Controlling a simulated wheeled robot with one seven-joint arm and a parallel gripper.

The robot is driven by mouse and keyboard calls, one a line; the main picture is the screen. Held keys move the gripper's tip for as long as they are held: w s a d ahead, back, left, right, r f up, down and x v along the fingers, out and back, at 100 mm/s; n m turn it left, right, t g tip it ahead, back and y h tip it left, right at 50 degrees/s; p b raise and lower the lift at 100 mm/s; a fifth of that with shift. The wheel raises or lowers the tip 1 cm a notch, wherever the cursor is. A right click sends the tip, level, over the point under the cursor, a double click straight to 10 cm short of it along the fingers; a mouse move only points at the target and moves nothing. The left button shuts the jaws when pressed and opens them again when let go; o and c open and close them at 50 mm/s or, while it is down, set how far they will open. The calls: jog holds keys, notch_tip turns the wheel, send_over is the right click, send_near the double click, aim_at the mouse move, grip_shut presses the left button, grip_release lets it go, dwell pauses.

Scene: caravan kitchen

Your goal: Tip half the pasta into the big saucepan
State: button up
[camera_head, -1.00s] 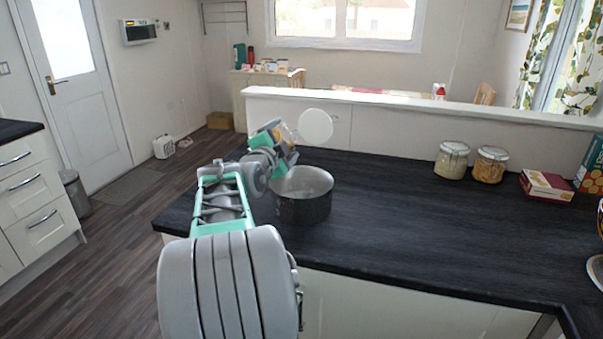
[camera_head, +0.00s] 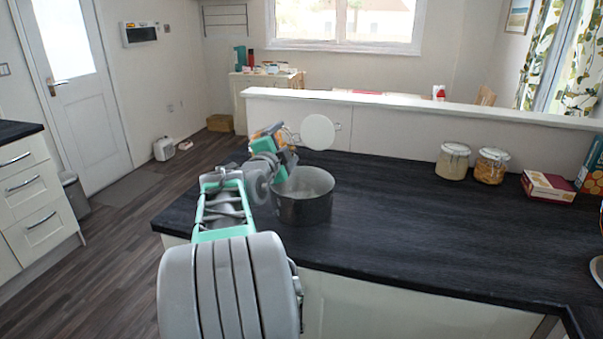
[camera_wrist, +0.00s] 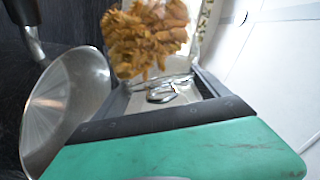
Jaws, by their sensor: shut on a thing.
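My gripper (camera_head: 283,160) is shut on a glass jar of pasta (camera_head: 265,132), held tilted above the left rim of the big saucepan (camera_head: 305,207). The jar's round pale lid (camera_head: 317,131) hangs open to the right. In the wrist view, orange-brown pasta (camera_wrist: 147,38) shows bunched beyond my green-cased gripper (camera_wrist: 165,105), with a wire clasp (camera_wrist: 168,90) between them. The shiny steel inside of the saucepan (camera_wrist: 65,105) is at the left there. The saucepan stands upright on the dark worktop. My arm hides part of the jar, and I cannot tell whether pasta lies in the pan.
Two clip-lid jars, one pale (camera_head: 453,162) and one orange (camera_head: 490,166), stand at the back right of the worktop (camera_head: 400,240). A red box (camera_head: 549,187) lies beside them. A low white partition (camera_head: 400,130) runs behind. The worktop right of the saucepan is clear.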

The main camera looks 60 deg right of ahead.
jog(key=shift+s+m+b, duration=0.15)
jog(key=shift+m+b, duration=0.15)
jog(key=shift+m, duration=0.1)
jog(key=shift+s+f, duration=0.1)
jog(key=shift+s, duration=0.05)
jog(key=shift+b, duration=0.6)
jog(key=shift+s+a+m+h+b, duration=0.1)
jog(key=shift+s+m+h+b, duration=0.25)
jog(key=shift+b, duration=0.4)
jog(key=shift+s+b, duration=0.15)
jog(key=shift+b, duration=0.35)
jog(key=shift+s+m+b, duration=0.4)
jog(key=shift+m+b, duration=0.05)
jog(key=shift+b, duration=0.4)
jog(key=shift+s+a+r+m+g+h+b, duration=0.1)
jog(key=shift+s+m+h+b, duration=0.25)
jog(key=shift+m+b, duration=1.35)
jog(key=shift+s+a+r+m+g+h+b, duration=0.1)
jog(key=shift+s+m+h+b, duration=0.2)
jog(key=shift+b, duration=2.85)
jog(key=shift+s+a+m+g+h+b, duration=0.15)
jog(key=shift+s+m+b, duration=0.45)
jog(key=shift+b, duration=1.8)
jog(key=shift+s+r+m+h+b, duration=0.2)
jog(key=shift+r+m+b, duration=0.45)
jog(key=shift+m+b, duration=0.55)
jog(key=shift+g+b, duration=0.25)
jog(key=shift+b, duration=0.25)
